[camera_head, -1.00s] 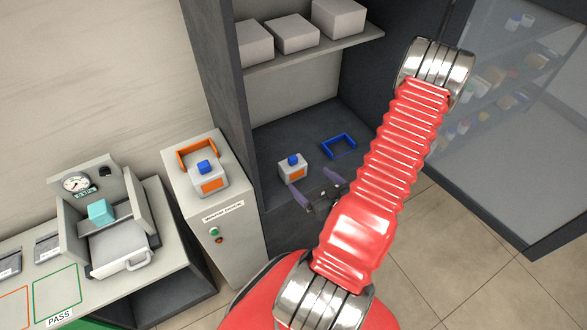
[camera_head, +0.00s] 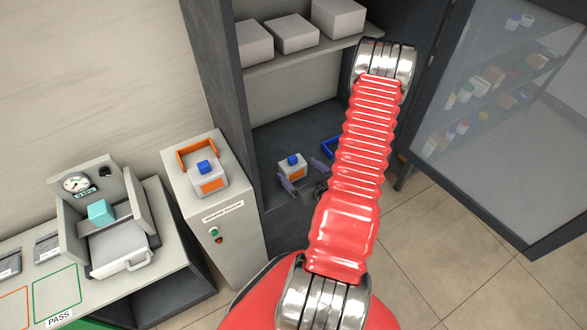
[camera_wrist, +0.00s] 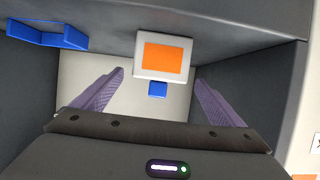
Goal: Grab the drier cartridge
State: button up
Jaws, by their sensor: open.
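A white cartridge with an orange label and a blue cap (camera_head: 291,169) stands upright on the lower floor of the dark cabinet. It also shows in the wrist view (camera_wrist: 178,72), where it appears upside down. My gripper (camera_head: 304,175) is open and empty, with its purple fingers close to this cartridge. In the wrist view the fingers lie to either side of it with gaps showing; I cannot tell how far the tips reach past its front. A similar cartridge (camera_head: 208,180) sits on the grey pedestal within an orange frame.
A blue bracket (camera_head: 329,148) lies right of the cabinet cartridge, partly behind my arm. A shelf (camera_head: 275,58) with grey boxes is above. The cabinet's left wall (camera_head: 225,90) and open glass door (camera_head: 490,130) flank the opening. A gauge bench (camera_head: 170,262) stands left.

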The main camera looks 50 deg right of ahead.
aim_at(296, 168)
jog(key=shift+x, duration=2.6)
jog(key=shift+s, duration=0.1)
jog(key=shift+c, duration=0.7)
jog(key=c, duration=1.1)
jog(key=shift+r, duration=0.1)
jog(key=shift+c, duration=0.2)
jog(key=shift+r, duration=4.85)
